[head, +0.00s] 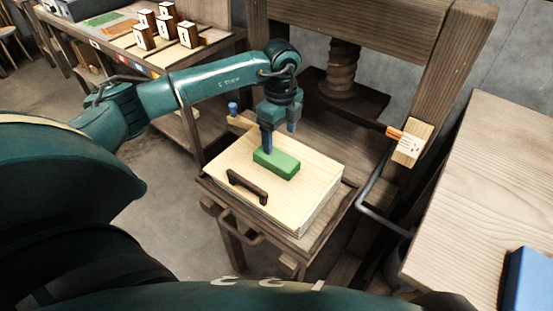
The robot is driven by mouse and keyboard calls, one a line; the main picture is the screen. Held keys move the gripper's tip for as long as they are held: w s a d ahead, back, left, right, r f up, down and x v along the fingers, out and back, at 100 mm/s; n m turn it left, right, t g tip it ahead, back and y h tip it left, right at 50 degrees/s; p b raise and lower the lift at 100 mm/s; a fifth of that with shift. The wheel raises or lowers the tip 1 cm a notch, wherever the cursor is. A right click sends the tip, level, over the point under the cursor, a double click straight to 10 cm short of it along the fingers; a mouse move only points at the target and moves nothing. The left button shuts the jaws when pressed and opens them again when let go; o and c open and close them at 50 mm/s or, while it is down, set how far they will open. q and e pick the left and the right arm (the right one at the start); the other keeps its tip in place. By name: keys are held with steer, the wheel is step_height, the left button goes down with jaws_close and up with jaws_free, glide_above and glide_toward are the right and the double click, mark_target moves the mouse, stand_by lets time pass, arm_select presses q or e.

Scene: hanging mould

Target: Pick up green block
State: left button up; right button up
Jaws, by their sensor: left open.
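A green block (283,165) lies flat on a pale wooden board with a dark handle (231,165), on the bed of a wooden screw press. My left gripper (280,140) points down over the block, with its fingers apart. The nearer blue finger reaches down to the block's left end and overlaps it in the picture. The other finger is farther back and right, above the board. I cannot tell whether either finger touches the block. My right gripper is not in the view.
The press's wooden screw (343,68) and posts stand just behind the board. A wooden table (490,170) with a blue object (527,280) is at the right. A bench with several small lettered blocks (165,25) is at the upper left.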

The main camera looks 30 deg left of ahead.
mark_target(278, 157)
arm_select(q)
step_height(278, 157, down, 2)
steer(key=shift+f, duration=0.25)
steer(key=f, duration=0.5)
steer(key=shift+s+a+p, duration=0.2)
steer(key=shift+a+p, duration=0.05)
steer(key=shift+p, duration=0.15)
steer(key=c, duration=1.1)
